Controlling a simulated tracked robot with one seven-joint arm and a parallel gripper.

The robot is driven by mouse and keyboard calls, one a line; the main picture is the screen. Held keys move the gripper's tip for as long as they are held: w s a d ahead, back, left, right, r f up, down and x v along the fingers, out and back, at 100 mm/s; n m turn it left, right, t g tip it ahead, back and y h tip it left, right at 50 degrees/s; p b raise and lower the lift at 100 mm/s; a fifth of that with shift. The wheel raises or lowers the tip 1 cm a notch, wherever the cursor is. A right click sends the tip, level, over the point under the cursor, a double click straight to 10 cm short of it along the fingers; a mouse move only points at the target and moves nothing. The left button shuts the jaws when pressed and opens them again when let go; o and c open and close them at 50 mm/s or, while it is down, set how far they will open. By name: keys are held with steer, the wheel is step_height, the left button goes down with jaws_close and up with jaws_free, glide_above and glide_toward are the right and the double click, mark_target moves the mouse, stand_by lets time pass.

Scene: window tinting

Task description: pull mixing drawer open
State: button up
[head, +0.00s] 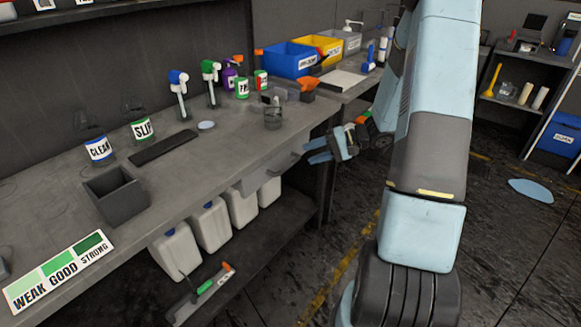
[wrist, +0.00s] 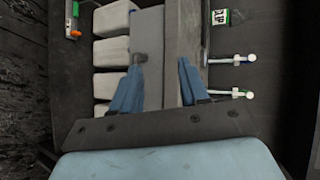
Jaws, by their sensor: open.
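The mixing drawer (head: 262,174) is a grey front under the edge of the workbench, above the white jugs. It looks shut. Its small dark handle (wrist: 141,58) shows in the wrist view, close to the tip of the left finger. My gripper (head: 309,151) is at the bench front, just right of the drawer, with its blue fingers pointing at the bench. In the wrist view my gripper (wrist: 156,72) is open and empty, its two fingers wide apart over the drawer front and bench edge. I cannot tell whether a finger touches the handle.
The grey workbench (head: 55,200) carries bottles, a dark open box (head: 115,194) and a strength chart (head: 58,270). Several white jugs (head: 210,224) stand on the shelf below, with a squeegee-like tool (head: 205,288) in front. The floor right of the bench is mostly clear.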

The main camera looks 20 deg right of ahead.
mark_target(288, 167)
steer(key=w+d+f+m+t, duration=0.3)
steer(key=d+f+t, duration=0.15)
steer(key=f, duration=0.45)
steer(key=shift+y, duration=0.4)
steer(key=x, duration=1.3)
steer(key=shift+w+d+f, duration=0.2)
steer(key=shift+d+f, duration=0.05)
steer(key=shift+f, duration=0.1)
jaws_close()
